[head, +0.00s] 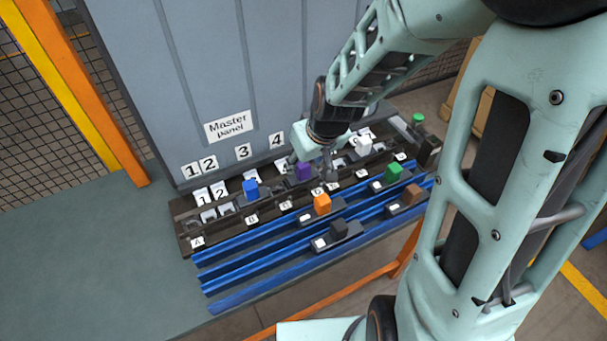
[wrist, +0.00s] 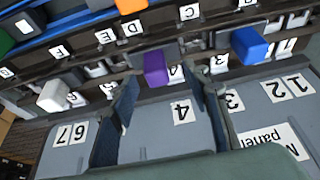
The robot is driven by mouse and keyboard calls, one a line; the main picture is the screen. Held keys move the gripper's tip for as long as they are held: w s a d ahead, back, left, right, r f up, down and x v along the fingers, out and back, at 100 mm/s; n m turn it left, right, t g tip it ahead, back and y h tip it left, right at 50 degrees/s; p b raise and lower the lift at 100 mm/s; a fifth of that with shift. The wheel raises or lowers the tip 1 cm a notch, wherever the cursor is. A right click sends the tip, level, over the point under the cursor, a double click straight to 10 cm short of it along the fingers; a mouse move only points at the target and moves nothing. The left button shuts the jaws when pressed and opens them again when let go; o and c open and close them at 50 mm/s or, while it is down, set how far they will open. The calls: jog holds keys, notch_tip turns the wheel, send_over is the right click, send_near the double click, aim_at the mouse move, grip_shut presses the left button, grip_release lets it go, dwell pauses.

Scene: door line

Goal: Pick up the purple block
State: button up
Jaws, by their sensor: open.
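The purple block (head: 303,171) sits upright on a dark carrier in the back row of the rack, below the panel sign. It also shows in the wrist view (wrist: 155,69), in line with the gap between my fingers. My gripper (head: 313,169) is over the back row, close to the purple block. In the wrist view my gripper (wrist: 164,88) is open, with one dark finger on each side and nothing held. I cannot tell whether the fingertips reach down beside the block.
A blue block (head: 250,189) stands to the left and a white block (head: 364,145) to the right in the back row. Orange (head: 322,204), black (head: 339,228), green (head: 393,171) and brown (head: 411,195) blocks stand on the blue rails. A grey panel (head: 215,75) rises behind.

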aim_at(302, 166)
jog(key=b+x, duration=0.1)
jog(key=x, duration=0.1)
jog(key=w+b+x, duration=0.1)
jog(key=b+x, duration=0.1)
jog(key=x, duration=0.1)
jog(key=shift+d+r, duration=0.15)
jog(key=shift+r, duration=0.1)
jog(key=shift+c, duration=0.2)
grip_shut()
